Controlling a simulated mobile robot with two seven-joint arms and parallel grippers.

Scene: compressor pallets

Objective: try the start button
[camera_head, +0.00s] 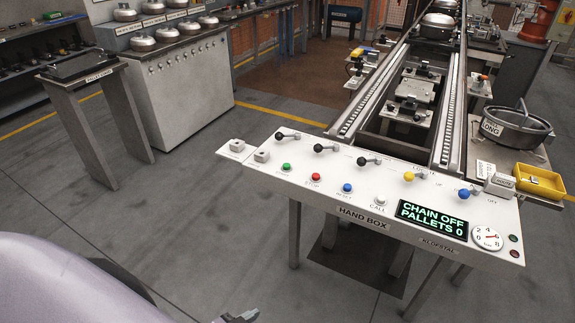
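The white control panel (255,180) stands on legs right of centre. A green button (286,167) sits near its left end; its small label is hard to read. To its right are a red button (315,177) marked STOP, a blue button (347,187) and a white button (380,201) marked CALL. The display (432,215) reads CHAIN OFF, PALLETS 0. Only a dark tip of my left gripper (240,317) shows at the bottom edge, below and left of the panel, apart from it. Its opening cannot be judged. My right gripper is not in view.
Black, yellow and blue knobbed levers (325,148) line the panel's back edge. A conveyor (390,100) runs behind it. A yellow bin (538,180) stands at the right. A pallet stand (85,75) and a cabinet (185,90) are at the left. The floor before the panel is clear.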

